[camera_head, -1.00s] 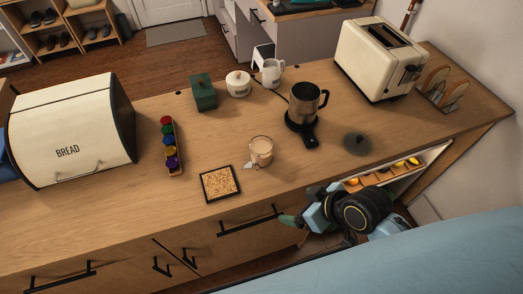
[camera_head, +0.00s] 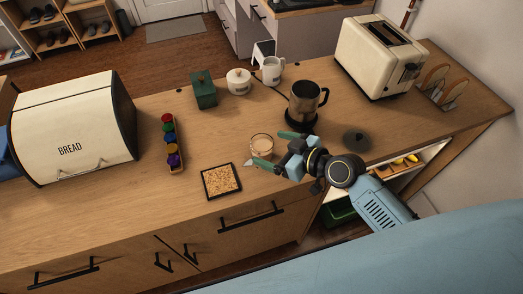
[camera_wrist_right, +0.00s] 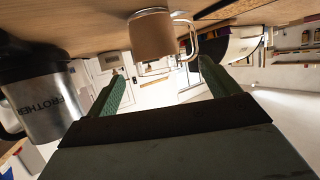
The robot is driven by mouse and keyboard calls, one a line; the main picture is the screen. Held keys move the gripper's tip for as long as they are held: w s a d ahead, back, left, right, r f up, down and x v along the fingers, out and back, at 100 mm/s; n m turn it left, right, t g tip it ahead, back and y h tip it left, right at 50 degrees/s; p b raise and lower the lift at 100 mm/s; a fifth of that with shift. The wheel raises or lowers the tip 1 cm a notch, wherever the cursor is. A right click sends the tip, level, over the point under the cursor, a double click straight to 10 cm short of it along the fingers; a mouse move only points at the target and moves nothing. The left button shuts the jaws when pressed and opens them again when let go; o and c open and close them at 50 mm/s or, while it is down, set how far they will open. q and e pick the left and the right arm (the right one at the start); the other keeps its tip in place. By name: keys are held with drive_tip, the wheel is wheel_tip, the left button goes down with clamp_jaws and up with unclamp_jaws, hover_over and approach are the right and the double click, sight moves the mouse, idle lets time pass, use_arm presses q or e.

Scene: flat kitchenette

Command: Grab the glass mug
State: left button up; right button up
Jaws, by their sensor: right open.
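The glass mug (camera_head: 261,147) holds a light brown drink and stands upright on the wooden counter, just beyond a cork mat. My right gripper (camera_head: 271,150) is open and low over the counter, reaching from the right. Its green fingertips are near the mug, one on the near side and one on the far side. In the right wrist view, which is upside down, the mug (camera_wrist_right: 152,36) shows ahead between the open fingers, with its clear handle toward the right finger. I cannot tell whether the fingers touch it. My left gripper is not in view.
The frother jug (camera_head: 305,102) stands close behind my right gripper, with a dark round lid (camera_head: 356,141) to the right. The cork mat (camera_head: 221,181) lies in front of the mug. A capsule rack (camera_head: 174,155) and bread box (camera_head: 70,135) are left. A toaster (camera_head: 375,60) is back right.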

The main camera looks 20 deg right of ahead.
sight(253, 143)
drive_tip(key=shift+p+x, duration=0.3)
drive_tip(key=shift+x, duration=2.95)
drive_tip(key=shift+s+a, duration=0.1)
drive_tip(key=shift+s, duration=0.05)
drive_tip(key=shift+c, duration=0.5)
drive_tip(key=c, duration=1)
